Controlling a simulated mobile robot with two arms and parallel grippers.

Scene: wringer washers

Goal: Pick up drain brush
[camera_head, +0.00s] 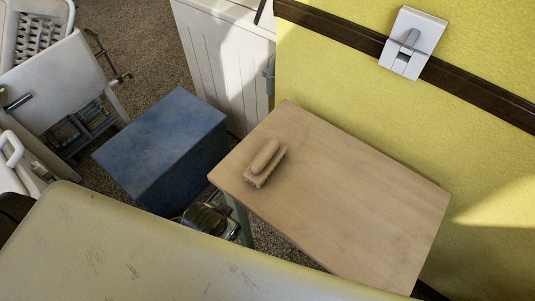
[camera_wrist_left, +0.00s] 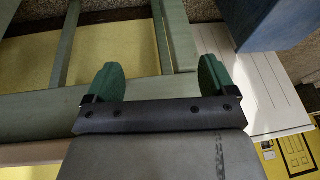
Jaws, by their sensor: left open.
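The drain brush (camera_head: 265,163), a tan block with a rounded handle and short bristles, lies on the light wooden tabletop (camera_head: 350,200) near its left corner in the head view. My left gripper (camera_wrist_left: 160,82) shows in the left wrist view with its two green fingertips wide apart and nothing between them. It is in front of a green wooden frame (camera_wrist_left: 45,107). The brush is not visible in the wrist view, and I cannot make out the left gripper in the head view. My right gripper is in neither view.
A blue box (camera_head: 165,145) stands left of the wooden table. A pale scratched surface (camera_head: 120,255) fills the lower left. A yellow wall (camera_head: 350,120) with a white fixture (camera_head: 413,42) borders the table's far side. Most of the tabletop right of the brush is clear.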

